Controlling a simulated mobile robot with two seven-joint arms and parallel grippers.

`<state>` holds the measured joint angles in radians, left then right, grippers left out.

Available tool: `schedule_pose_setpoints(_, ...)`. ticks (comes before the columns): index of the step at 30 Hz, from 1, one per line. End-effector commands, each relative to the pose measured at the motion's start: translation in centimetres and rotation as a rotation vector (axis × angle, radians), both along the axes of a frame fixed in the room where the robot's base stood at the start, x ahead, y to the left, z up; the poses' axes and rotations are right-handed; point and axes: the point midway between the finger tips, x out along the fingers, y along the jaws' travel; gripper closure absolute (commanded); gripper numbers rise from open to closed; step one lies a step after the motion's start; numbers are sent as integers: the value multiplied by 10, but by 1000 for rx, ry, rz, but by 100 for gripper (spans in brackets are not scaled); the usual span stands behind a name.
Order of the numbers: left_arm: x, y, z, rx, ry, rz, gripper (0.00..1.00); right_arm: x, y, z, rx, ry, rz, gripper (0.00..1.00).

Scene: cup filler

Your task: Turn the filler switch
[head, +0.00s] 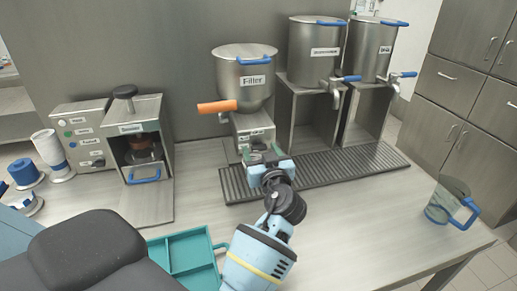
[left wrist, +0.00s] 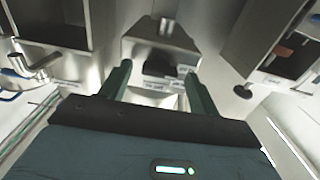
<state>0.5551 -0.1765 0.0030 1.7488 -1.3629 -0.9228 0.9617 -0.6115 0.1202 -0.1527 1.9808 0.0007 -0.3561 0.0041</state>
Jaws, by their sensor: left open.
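The filler is a steel hopper (head: 246,82) labelled "Filler", with an orange handle (head: 217,106) sticking out to the left. Below it is a grey base (head: 250,126) with small labels on its front. My left gripper (head: 263,155) is open right in front of this base, below the hopper. In the left wrist view, my two green fingers (left wrist: 160,84) are apart, with the base (left wrist: 160,45) and its dark front part (left wrist: 165,68) between them. I see nothing held. The switch itself cannot be made out clearly; the gripper partly hides the base's lower front. My right gripper is not in view.
A ribbed drip tray (head: 350,165) lies right of the filler, under two labelled tanks (head: 312,55) with blue-handled taps. A clear pitcher (head: 447,201) stands at the right. The table's right-middle is clear.

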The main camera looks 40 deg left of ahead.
Motion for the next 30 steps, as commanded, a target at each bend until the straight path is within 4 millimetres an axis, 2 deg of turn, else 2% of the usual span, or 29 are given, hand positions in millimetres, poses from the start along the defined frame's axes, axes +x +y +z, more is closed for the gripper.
schedule_pose_setpoints(9, 0, -1, 0, 0, 0, 0, 38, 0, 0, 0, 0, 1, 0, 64)
schedule_pose_setpoints(20, 0, -1, 0, 0, 0, 0, 83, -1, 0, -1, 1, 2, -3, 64)
schedule_pose_setpoints(30, 0, -1, 0, 38, 44, 0, 83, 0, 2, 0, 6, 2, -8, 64)
